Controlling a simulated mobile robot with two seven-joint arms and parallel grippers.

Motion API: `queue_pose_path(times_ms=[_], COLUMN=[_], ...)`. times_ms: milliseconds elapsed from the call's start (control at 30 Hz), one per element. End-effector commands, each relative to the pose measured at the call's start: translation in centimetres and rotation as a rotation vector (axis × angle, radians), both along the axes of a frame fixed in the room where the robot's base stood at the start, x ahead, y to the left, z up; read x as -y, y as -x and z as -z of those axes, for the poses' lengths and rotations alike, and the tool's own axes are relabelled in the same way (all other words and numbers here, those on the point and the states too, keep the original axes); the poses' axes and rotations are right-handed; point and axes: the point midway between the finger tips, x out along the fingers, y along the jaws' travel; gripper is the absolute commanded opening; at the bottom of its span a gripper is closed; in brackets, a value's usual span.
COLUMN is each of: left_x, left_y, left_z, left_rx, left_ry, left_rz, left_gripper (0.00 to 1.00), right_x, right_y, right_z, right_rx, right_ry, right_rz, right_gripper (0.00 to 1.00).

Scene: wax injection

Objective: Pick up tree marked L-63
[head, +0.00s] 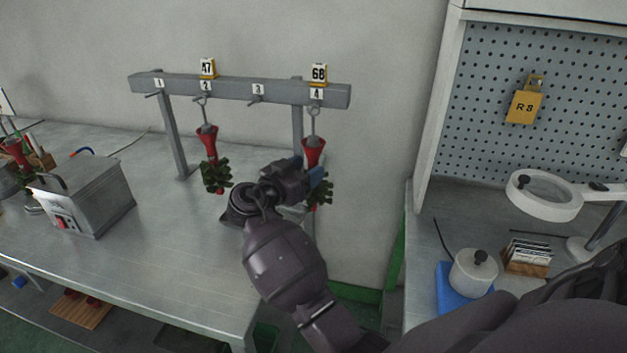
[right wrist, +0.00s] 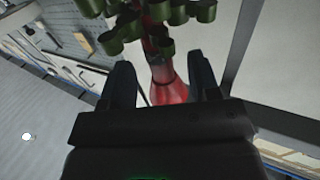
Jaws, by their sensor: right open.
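Two wax trees hang from a grey rack (head: 240,92). The tree at hook 4 (head: 313,148) has a red cone and green leaves, under a yellow tag (head: 319,73) that seems to read 68. The tree at hook 2 (head: 208,142) hangs under a tag (head: 207,67) reading 47. I cannot make out a tag reading L-63. My right gripper (head: 314,173) is at the hook 4 tree and hides part of it. In the right wrist view, the open fingers (right wrist: 161,75) stand on either side of its red cone (right wrist: 168,82); contact is not clear. My left gripper is out of view.
Hooks 1 and 3 on the rack are empty. A grey metal box (head: 85,195) stands on the left of the steel table (head: 150,260). At the right are a pegboard (head: 480,90), a ring magnifier (head: 545,198) and a white pot (head: 472,274) on a blue mat.

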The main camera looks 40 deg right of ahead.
Motion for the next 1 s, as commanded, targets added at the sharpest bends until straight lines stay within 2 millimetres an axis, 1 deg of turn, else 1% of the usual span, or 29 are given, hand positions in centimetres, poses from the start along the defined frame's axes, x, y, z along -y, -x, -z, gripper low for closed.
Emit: queue_pose_path(times_ms=[167, 300, 400, 567, 667, 933, 1000], left_x=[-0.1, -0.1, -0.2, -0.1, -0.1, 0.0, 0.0], left_y=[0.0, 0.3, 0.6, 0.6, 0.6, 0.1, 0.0], left_z=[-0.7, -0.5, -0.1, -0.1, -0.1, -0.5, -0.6], left_rx=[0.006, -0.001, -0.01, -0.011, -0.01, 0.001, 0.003], left_ry=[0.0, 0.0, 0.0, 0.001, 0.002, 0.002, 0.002], left_rz=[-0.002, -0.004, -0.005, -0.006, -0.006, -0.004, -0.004], left_gripper=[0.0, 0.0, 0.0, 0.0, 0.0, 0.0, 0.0], right_x=[2.3, 4.0, 4.4, 4.4, 4.4, 4.3, 4.3], right_y=[-0.5, -1.0, -1.1, -1.1, -1.1, -1.1, -1.1], right_z=[-0.7, -0.5, -0.4, -0.3, -0.3, -0.3, -0.4], right_rx=[0.003, 0.0, 0.001, 0.0, 0.0, 0.0, 0.001], right_ry=[0.002, 0.002, 0.0, 0.0, 0.0, 0.0, 0.001], right_rz=[0.002, 0.002, 0.0, 0.0, 0.0, 0.0, 0.0], right_gripper=[0.56, 0.56, 0.56, 0.56, 0.42, 0.01, 0.0])
